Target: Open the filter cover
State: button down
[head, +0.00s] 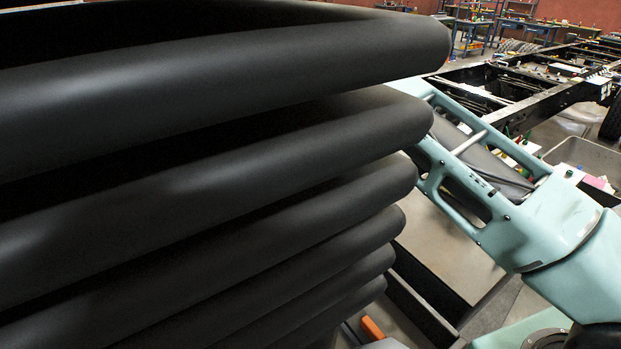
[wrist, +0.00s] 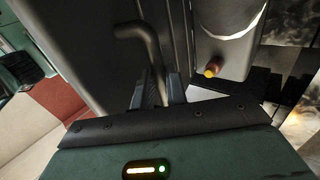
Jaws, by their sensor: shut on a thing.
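In the wrist view a bent dark grey bar (wrist: 150,45), which looks like a handle, stands out from a large dark grey panel (wrist: 85,50). The panel appears to be the filter cover. My gripper (wrist: 158,88) has its two fingers close together at the lower end of the bar and is shut on it. The contact is partly hidden by the fingers. In the head view my own body and arm block the gripper and the cover.
In the head view a truck chassis frame (head: 530,85) and a grey bin (head: 590,158) are at the right, with workbenches (head: 470,25) behind.

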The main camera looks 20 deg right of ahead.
jog(key=shift+w+a+f+g, duration=0.15)
jog(key=shift+w+f+g, duration=0.3)
jog(key=shift+f, duration=0.2)
jog(key=c, duration=1.5)
grip_release()
jog(key=shift+o, duration=0.5)
jog(key=shift+w, duration=0.2)
jog(key=shift+r, duration=0.15)
jog(key=shift+s+r, duration=0.1)
jog(key=shift+r, duration=0.05)
